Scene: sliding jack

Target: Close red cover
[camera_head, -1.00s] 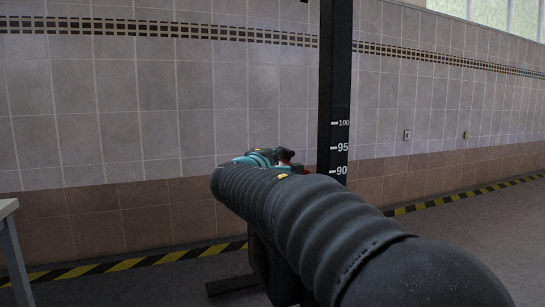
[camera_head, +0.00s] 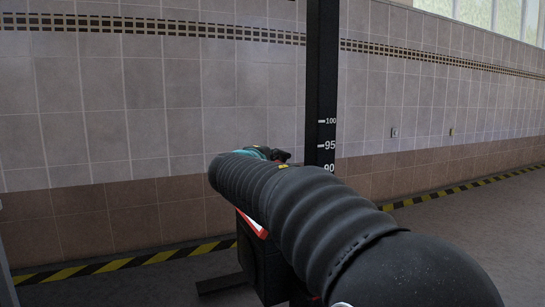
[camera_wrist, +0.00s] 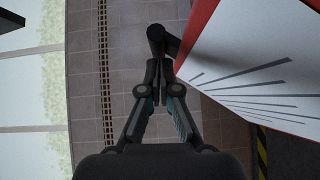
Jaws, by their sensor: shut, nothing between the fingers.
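A white panel with red edges and dark slots (camera_wrist: 255,65) fills the right of the wrist view; it appears to be the red cover. Its red and white edge (camera_head: 252,223) also shows below my arm in the head view. My gripper (camera_wrist: 164,68) is shut and empty, its tips close to the panel's left edge. A black knob-like part (camera_wrist: 160,36) sits just beyond the tips; I cannot tell whether they touch. In the head view my arm hides most of my gripper (camera_head: 277,155) and the jack.
A black post with height marks (camera_head: 321,100) stands behind my arm. A dark box-like body (camera_head: 265,262) is below it, with a foot on the floor. A tiled wall (camera_head: 120,110) runs behind, with a yellow-black floor stripe (camera_head: 150,259). The floor at right is clear.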

